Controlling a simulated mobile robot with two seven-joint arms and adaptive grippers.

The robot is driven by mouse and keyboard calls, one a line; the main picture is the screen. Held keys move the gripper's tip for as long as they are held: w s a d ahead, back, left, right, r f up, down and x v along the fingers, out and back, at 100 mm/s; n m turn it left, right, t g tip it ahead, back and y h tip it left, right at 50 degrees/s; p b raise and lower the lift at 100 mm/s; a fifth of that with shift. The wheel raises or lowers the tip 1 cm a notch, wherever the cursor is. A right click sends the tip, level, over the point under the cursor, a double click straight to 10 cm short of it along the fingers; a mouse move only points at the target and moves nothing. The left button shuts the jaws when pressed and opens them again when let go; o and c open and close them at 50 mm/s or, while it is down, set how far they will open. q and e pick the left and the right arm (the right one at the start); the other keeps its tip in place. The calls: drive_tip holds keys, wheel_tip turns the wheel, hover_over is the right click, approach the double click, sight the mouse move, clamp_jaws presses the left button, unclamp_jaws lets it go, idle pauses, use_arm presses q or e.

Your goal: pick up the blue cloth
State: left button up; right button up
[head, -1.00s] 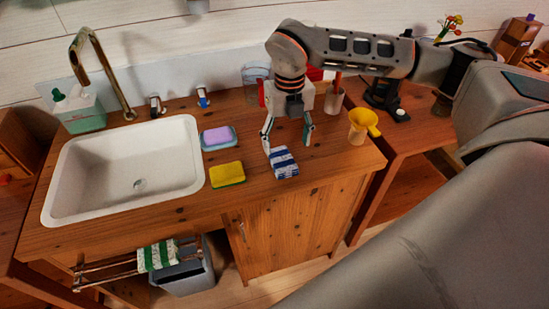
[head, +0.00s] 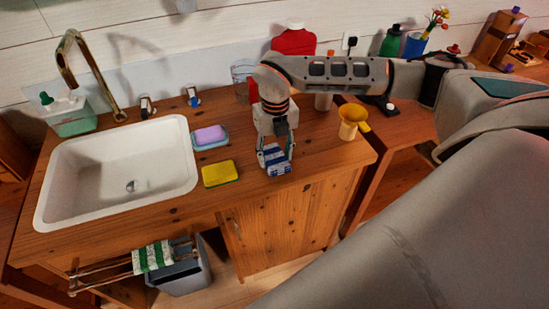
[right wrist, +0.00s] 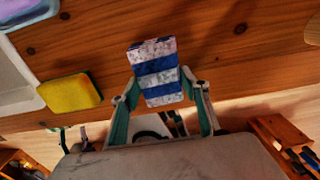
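The blue cloth (head: 277,169) is a small folded cloth with blue and white stripes. It lies near the front edge of the wooden counter (head: 252,195). My right gripper (head: 276,160) points down over it, with one finger along each side. In the right wrist view the cloth (right wrist: 158,75) sits between the fingertips of my right gripper (right wrist: 160,78), which lie against its side edges. I see no clear gap under the cloth. My left gripper is in no view.
A yellow sponge (head: 221,173) and a purple sponge (head: 209,134) in a blue dish lie left of the cloth, beside the white sink (head: 115,205). A yellow cup-like funnel (head: 350,122) stands to the right. A green-striped towel (head: 153,256) hangs below the sink.

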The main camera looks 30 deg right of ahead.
idle(0.3)
wheel_tip(320, 180, up, 20)
idle(0.5)
drive_tip(key=n, duration=1.9)
hover_over(274, 159)
drive_tip(key=a, duration=0.3)
wheel_tip(274, 159, down, 5)
drive_tip(key=s+a+f+n, duration=0.3)
drive_tip(key=f+n, duration=0.2)
drive_tip(key=n, duration=1.4)
drive_tip(key=shift+f+n, duration=0.15)
drive_tip(key=shift+n, duration=0.15)
drive_tip(key=shift+w+a, duration=0.1)
